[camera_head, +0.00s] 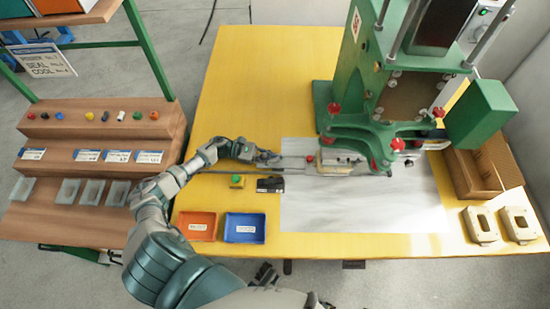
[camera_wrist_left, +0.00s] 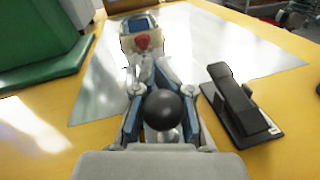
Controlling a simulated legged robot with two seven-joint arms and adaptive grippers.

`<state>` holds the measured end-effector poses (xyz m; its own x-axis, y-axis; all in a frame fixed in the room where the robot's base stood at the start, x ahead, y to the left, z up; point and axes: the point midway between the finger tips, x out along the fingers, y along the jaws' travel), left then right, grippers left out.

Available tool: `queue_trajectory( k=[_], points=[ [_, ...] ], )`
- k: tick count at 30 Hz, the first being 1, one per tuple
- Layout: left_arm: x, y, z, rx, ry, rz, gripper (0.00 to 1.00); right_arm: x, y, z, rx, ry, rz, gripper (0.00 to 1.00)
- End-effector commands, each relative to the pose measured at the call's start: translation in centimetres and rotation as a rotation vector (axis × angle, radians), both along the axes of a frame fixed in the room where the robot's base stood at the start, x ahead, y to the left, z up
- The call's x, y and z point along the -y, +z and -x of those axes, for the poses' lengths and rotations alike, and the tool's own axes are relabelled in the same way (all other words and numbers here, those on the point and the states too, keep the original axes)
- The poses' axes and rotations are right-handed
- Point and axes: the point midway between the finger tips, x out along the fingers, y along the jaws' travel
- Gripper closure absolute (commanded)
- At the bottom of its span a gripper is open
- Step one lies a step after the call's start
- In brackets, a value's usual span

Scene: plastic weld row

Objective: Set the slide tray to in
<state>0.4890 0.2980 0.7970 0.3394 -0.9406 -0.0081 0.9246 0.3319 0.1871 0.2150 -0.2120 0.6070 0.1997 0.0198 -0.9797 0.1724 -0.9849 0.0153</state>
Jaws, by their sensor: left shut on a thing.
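The slide tray (camera_head: 338,164) sits at the foot of the green press (camera_head: 378,110), on the grey sheet. Its front end with a red knob also shows in the left wrist view (camera_wrist_left: 142,42). Thin rods run from it leftward to my left gripper (camera_head: 268,158). In the left wrist view my left gripper (camera_wrist_left: 163,105) is shut on a black ball knob (camera_wrist_left: 163,110), with a finger on each side of it. How far the tray is under the press is hard to tell. My right gripper is not in view.
A black pedal-like block (camera_wrist_left: 240,105) lies beside my left gripper. A cardboard box (camera_head: 480,170) and two beige frames (camera_head: 481,226) stand at the right.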

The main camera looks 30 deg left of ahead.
Motion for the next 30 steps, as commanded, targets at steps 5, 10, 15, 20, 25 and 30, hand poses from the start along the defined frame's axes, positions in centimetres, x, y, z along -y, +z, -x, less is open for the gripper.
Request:
queue_trajectory(
  k=[5, 10, 15, 20, 25, 30],
  points=[
    [-0.5, 1.0, -0.7, 0.017, 0.018, 0.004, 0.49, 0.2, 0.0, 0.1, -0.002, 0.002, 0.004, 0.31],
    [-0.3, 0.8, -0.5, 0.013, 0.014, 0.004, 0.44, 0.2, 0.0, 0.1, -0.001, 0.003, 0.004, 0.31],
    [-0.3, 0.7, -0.3, 0.011, 0.011, 0.001, 0.44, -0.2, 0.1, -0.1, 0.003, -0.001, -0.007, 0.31],
    [-2.0, 0.5, 0.2, 0.009, 0.013, 0.0, 0.44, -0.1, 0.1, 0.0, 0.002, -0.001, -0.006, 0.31],
    [-5.1, 0.5, 1.2, 0.01, 0.014, 0.004, 0.44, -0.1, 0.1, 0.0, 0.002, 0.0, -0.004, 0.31],
    [-7.2, 0.4, 1.8, 0.011, 0.014, 0.005, 0.44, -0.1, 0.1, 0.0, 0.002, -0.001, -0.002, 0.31]
  ],
)
